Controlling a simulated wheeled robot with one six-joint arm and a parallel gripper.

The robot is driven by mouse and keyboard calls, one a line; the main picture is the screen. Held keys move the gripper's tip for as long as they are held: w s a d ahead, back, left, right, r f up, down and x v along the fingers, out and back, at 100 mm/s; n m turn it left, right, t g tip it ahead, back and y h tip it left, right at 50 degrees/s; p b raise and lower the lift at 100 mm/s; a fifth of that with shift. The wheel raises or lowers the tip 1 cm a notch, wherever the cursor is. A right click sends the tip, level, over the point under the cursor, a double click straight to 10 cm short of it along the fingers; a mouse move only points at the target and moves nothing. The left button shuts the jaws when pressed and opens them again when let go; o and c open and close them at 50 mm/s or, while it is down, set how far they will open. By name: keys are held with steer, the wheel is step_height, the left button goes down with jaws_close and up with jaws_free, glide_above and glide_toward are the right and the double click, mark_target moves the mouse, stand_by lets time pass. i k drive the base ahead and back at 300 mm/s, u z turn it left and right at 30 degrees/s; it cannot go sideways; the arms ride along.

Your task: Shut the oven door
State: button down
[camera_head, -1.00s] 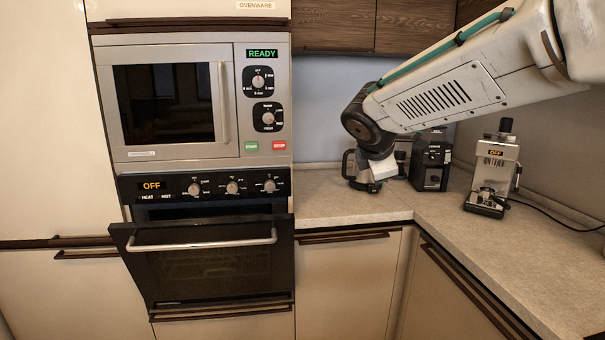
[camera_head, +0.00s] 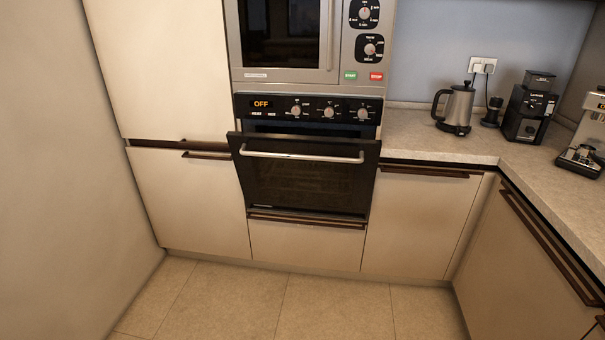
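The black oven door (camera_head: 305,185) is in the middle of the head view, below the oven's control panel (camera_head: 262,105) that reads OFF. The door is slightly ajar: its top edge leans out from the oven body, with a dark gap under the panel. The silver bar handle (camera_head: 300,156) runs across the door's upper part. My gripper and arm are out of view, and nothing touches the door.
A microwave (camera_head: 290,38) sits above the oven. A counter (camera_head: 425,140) on the right holds a kettle (camera_head: 457,108), a grinder (camera_head: 528,112) and a coffee machine (camera_head: 588,135). Cabinets (camera_head: 190,205) flank the oven. The tiled floor (camera_head: 300,305) in front is clear.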

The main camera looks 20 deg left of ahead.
mark_target(365, 154)
steer(key=u, duration=1)
steer(key=i, duration=1.35)
steer(key=z, duration=0.55)
